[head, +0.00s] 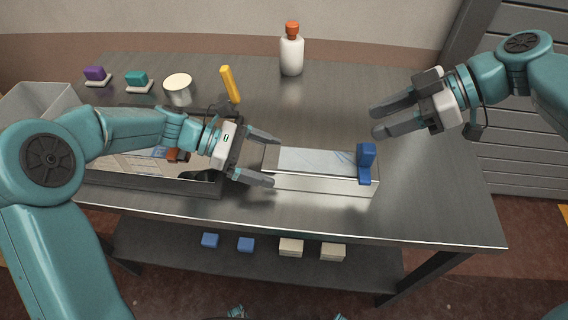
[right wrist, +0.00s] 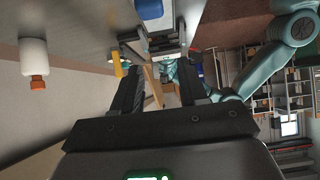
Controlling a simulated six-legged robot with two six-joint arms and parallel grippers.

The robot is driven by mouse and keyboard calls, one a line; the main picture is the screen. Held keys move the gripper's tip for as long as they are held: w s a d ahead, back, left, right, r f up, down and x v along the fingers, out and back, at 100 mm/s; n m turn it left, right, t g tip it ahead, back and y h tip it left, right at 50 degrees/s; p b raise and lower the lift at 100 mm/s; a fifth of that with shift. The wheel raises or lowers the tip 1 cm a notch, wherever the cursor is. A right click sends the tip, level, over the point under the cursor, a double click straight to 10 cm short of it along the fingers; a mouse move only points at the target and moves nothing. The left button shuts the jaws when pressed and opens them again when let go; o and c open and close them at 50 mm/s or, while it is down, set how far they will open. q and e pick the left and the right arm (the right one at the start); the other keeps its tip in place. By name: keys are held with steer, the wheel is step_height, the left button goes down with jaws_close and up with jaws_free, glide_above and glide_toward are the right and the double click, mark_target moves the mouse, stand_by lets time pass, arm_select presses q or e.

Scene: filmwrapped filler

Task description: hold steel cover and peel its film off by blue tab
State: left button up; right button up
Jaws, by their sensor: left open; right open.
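The steel cover (head: 320,181) is a long pale metal box shape on the table, with a greyish film (head: 315,161) over its top. A blue tab (head: 367,158) stands up at its right end, and in the right wrist view the blue tab (right wrist: 150,9) shows at the top. My left gripper (head: 267,158) is open at the cover's left end, its fingers on either side of that end; whether they touch it is unclear. My right gripper (head: 375,122) is open and empty, above and right of the tab, apart from it. It also shows open in the right wrist view (right wrist: 161,75).
A dark tray (head: 150,182) with papers lies under my left arm. The table's right part is clear.

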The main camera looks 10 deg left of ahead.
mark_target(285, 166)
arm_select(q)
steer(key=shift+x, duration=2.35)
steer(key=shift+c, duration=0.3)
